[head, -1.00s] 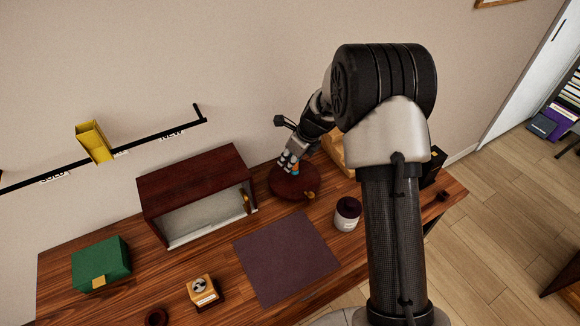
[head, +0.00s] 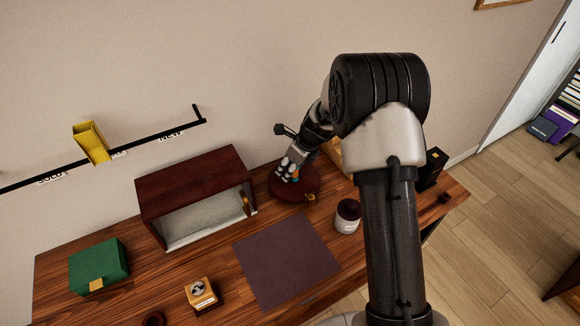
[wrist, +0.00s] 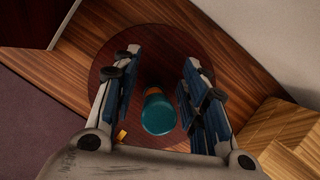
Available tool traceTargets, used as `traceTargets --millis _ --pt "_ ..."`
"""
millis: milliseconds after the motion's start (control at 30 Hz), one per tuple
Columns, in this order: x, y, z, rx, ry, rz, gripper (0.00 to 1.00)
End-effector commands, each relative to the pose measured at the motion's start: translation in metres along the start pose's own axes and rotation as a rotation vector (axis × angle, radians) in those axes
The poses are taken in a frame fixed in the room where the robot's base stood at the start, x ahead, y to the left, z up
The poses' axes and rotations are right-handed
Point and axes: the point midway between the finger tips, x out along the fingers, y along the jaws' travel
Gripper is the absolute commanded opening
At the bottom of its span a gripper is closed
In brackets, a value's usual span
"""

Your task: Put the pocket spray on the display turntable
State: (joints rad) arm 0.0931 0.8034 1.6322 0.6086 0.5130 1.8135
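The pocket spray, a small bottle with a teal top (wrist: 158,115), stands between my fingers over the display turntable in the wrist view. Only a small teal and orange bit of it (head: 295,178) shows at my fingertips in the head view. The display turntable is a round dark red disc (wrist: 165,45) under the spray, also seen in the head view (head: 308,186). My gripper (wrist: 160,58) is open around the spray, with a gap on each side. In the head view my gripper (head: 287,172) is low over the turntable. Where the spray's base meets the disc is partly hidden.
A dark red open-front cabinet (head: 190,182) stands left of the turntable. A dark mat (head: 287,260) and a brown-lidded white jar (head: 347,217) are in front. A wooden item (wrist: 290,140) lies close on the right. A green box (head: 99,267) is far left.

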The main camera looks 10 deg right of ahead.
Motion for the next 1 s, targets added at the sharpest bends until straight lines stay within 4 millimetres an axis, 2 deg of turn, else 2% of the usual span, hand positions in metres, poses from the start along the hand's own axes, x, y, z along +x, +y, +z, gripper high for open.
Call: traceTargets --millis 167,267,600,700,900,1000 --pt "-0.003 0.000 0.001 0.000 0.000 -0.001 0.40" --pt "-0.013 -0.001 0.002 0.000 -0.001 -0.002 0.40" --pt "-0.086 -0.001 0.003 0.001 -0.002 -0.003 0.40" --pt "-0.102 -0.001 0.003 0.001 -0.001 -0.002 0.40" --pt "-0.122 0.000 0.002 -0.004 0.000 -0.001 0.40" --pt "-0.138 0.006 0.004 -0.069 -0.001 -0.006 0.40"
